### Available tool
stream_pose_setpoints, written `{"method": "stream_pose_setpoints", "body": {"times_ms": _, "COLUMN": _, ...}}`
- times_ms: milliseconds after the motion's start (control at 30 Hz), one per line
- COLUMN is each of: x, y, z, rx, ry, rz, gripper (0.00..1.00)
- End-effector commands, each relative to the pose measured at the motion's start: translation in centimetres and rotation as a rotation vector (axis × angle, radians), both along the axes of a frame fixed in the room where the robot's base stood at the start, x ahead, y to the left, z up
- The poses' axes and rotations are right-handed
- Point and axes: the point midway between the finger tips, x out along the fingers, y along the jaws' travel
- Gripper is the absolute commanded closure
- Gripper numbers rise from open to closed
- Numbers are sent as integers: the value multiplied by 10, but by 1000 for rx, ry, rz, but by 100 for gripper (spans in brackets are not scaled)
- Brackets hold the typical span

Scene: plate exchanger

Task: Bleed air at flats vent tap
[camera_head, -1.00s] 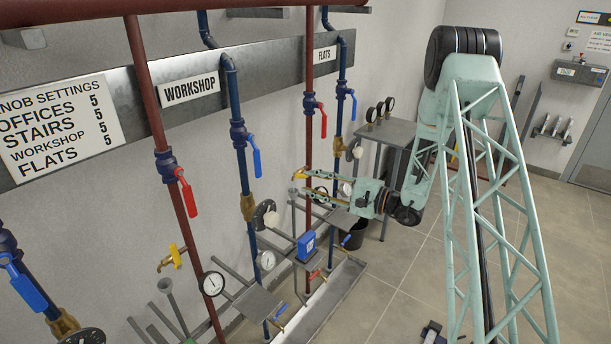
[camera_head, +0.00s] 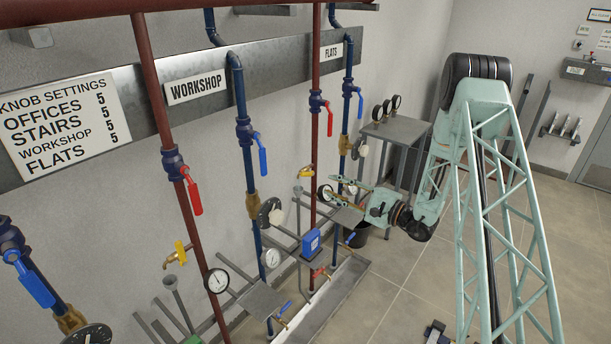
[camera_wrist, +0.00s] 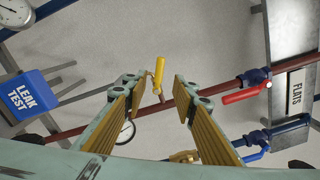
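The flats vent tap (camera_head: 306,173) is a small brass tap with a yellow handle on the red pipe under the FLATS sign (camera_head: 331,52). In the wrist view its yellow handle (camera_wrist: 158,72) shows in the gap between my fingers, beyond the fingertips. My gripper (camera_head: 330,189) is open and empty, to the right of the tap and a little lower. In the wrist view my gripper (camera_wrist: 153,88) has its two ribbed pads wide apart, with no visible contact with the tap. The tap's spout is small and hard to make out.
A red lever (camera_wrist: 246,93) and blue lever (camera_wrist: 256,140) sit on the flats pipes. A blue LEAK TEST box (camera_head: 311,243), gauges and small shelves stand below. A grey table (camera_head: 397,130) with gauges is behind. Floor at right is clear.

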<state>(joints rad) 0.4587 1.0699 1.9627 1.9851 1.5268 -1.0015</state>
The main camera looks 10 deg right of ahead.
Motion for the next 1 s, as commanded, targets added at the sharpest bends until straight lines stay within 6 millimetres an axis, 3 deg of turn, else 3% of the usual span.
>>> {"method": "stream_pose_setpoints", "body": {"times_ms": 367, "x": 20, "y": 18, "z": 0, "rx": 0, "ry": -1, "rz": 3, "gripper": 74}}
{"method": "stream_pose_setpoints", "body": {"times_ms": 1000, "x": 82, "y": 70, "z": 0, "rx": -1, "ry": -2, "rz": 3, "gripper": 74}}
